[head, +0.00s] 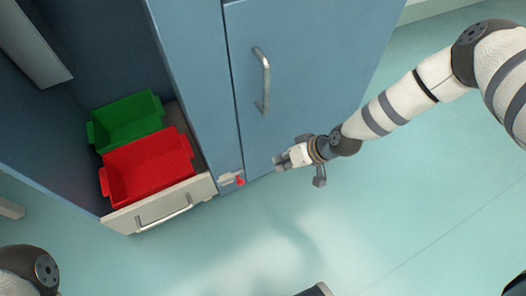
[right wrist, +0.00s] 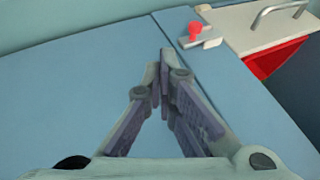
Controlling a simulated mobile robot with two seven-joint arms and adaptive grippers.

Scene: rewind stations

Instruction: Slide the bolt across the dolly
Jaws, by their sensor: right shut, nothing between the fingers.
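The bolt (head: 231,178) is a small grey bar with a red knob, low on the blue cabinet's front edge beside the dolly. The dolly (head: 172,204) is a beige pull-out with a grey handle, standing in the open bay at left. In the right wrist view, the bolt (right wrist: 200,36) lies beyond my fingertips, next to the dolly (right wrist: 250,28). My right gripper (head: 280,163) is shut and empty, to the right of the bolt and apart from it. It shows in the right wrist view (right wrist: 165,62) with its fingertips together. My left gripper is out of view.
A red bin (head: 148,168) and a green bin (head: 125,121) sit in the dolly. A closed blue cabinet door (head: 305,80) with a grey bar handle (head: 264,80) stands behind my right gripper. The pale green floor (head: 400,220) in front is mostly clear.

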